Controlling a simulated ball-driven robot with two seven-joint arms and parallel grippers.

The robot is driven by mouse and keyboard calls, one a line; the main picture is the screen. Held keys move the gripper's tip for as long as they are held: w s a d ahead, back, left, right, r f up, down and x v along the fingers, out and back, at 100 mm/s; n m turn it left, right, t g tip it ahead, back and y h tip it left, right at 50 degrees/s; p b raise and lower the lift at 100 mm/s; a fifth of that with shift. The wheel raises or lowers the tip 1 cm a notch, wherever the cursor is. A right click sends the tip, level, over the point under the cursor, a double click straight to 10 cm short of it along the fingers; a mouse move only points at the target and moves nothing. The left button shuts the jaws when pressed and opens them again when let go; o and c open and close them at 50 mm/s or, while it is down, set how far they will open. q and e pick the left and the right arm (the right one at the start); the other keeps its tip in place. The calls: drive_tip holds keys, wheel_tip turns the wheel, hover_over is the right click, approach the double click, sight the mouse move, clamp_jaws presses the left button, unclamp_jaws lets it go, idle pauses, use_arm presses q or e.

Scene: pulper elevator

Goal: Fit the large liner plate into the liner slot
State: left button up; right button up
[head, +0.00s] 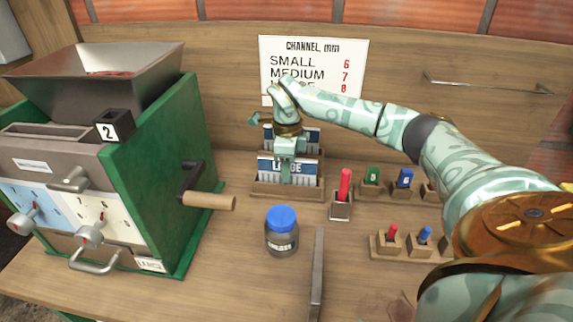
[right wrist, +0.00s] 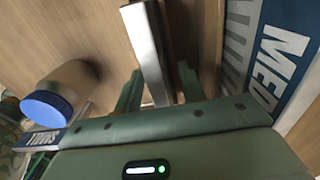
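The large liner plate (head: 266,169), with a blue and white label partly reading LARGE, stands upright in the front of a wooden rack (head: 287,192). My right gripper (head: 286,180) is over it, with a finger in front of the label. In the right wrist view, a silver plate edge (right wrist: 143,45) runs between the gripper's two fingers (right wrist: 158,88), with gaps beside it; the gripper looks open around it. Behind stands the medium plate (head: 312,138), whose label also shows in the right wrist view (right wrist: 282,62). I cannot make out the liner slot on the green pulper (head: 150,170). My left gripper is not in view.
A blue-lidded jar (head: 282,238) and a dark metal bar (head: 317,275) are in front of the rack. A red-handled tool (head: 344,190) and small holders stand to the right. The pulper's wooden crank handle (head: 209,201) sticks out towards the rack.

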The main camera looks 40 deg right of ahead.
drive_tip(key=shift+c, duration=0.3)
clamp_jaws()
drive_tip(key=shift+r, duration=0.15)
